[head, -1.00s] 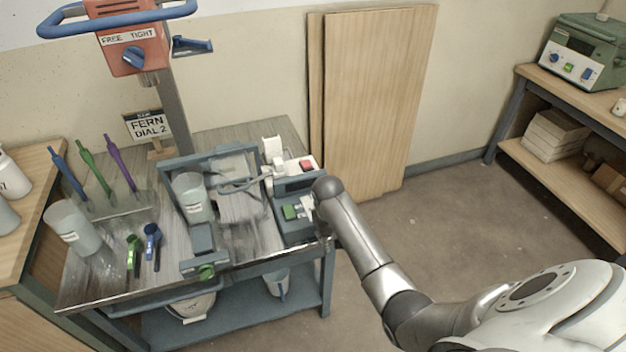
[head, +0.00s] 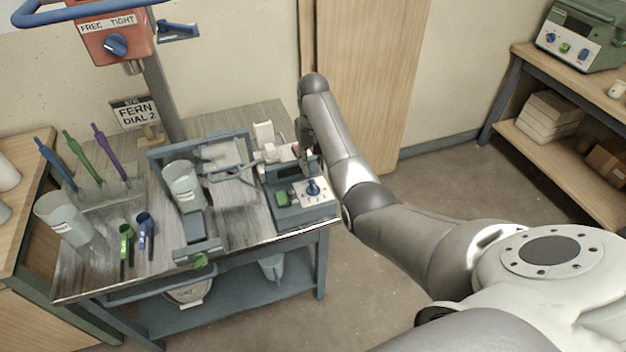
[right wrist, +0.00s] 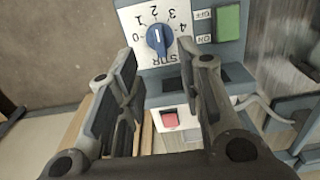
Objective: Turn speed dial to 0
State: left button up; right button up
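The speed dial is a blue knob (head: 313,187) on a white scale plate at the front of the blue-grey control box (head: 290,214). In the head view this gripper (head: 304,135) is over the back of the box, partly hidden by my arm. My left gripper is out of view.
A green switch (head: 281,198) sits beside the dial, and a red button (right wrist: 169,119) is farther back on the box. A stirrer frame with a cup (head: 183,186) stands left of the box. A sign (head: 135,112) reads "FERN DIAL 2". The floor to the right is free.

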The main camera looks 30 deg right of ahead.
aim_at(313, 184)
notch_tip(313, 184, down, 8)
jog(key=shift+r, duration=0.1)
jog(key=shift+c, duration=0.3)
grip_shut()
